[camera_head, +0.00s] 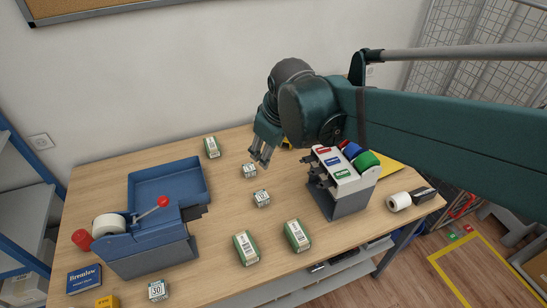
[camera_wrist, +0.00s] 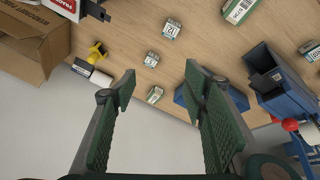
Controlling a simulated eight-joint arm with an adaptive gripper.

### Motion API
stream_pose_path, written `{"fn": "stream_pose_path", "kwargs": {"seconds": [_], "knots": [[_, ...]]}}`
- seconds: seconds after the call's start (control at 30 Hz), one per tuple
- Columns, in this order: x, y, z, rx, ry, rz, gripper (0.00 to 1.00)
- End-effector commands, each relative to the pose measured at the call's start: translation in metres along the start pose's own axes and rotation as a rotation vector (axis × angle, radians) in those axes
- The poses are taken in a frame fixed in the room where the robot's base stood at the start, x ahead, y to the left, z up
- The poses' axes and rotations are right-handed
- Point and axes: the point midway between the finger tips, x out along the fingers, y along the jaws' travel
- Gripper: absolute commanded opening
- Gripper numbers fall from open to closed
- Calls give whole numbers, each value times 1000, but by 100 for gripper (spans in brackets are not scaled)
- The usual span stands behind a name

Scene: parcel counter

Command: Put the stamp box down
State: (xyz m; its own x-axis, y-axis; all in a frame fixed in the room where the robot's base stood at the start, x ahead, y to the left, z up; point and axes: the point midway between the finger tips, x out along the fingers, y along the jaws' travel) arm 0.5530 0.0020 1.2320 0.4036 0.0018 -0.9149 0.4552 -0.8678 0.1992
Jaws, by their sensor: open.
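My gripper (camera_head: 262,155) is open over the back of the counter, with nothing between its fingers. The wrist view shows the two green fingers (camera_wrist: 160,72) spread apart. I cannot tell which box is the stamp box. Small numbered boxes stand on the wood: one (camera_head: 249,170) just below and left of the fingertips, one (camera_head: 262,198) nearer the middle, one marked 30 (camera_head: 157,290) at the front left. A green-and-white box (camera_head: 212,147) stands at the back. Two more (camera_head: 246,247) (camera_head: 297,235) stand near the front. Numbered boxes also show in the wrist view (camera_wrist: 152,59) (camera_wrist: 172,28).
A blue tray (camera_head: 135,186) and a blue tape dispenser (camera_head: 150,248) are at the left. A white-and-grey rack (camera_head: 350,203) with colored rolls stands right. A white roll (camera_head: 400,202) lies near the right edge. The wrist view shows a cardboard box (camera_wrist: 30,48). Bare wood lies at the center.

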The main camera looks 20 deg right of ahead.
Motion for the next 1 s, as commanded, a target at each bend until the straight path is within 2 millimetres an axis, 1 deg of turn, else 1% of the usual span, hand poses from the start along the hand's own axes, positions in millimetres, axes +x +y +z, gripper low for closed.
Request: {"fn": "stream_pose_path", "kwargs": {"seconds": [0.03,0.2,0.5,0.8,1.0], "knots": [[-4,-4,7,27,9,5,44],[-16,-14,25,126,44,22,44],[-32,-31,57,300,111,44,44],[-39,-46,85,456,175,54,44],[-40,-51,94,509,196,55,44]]}}
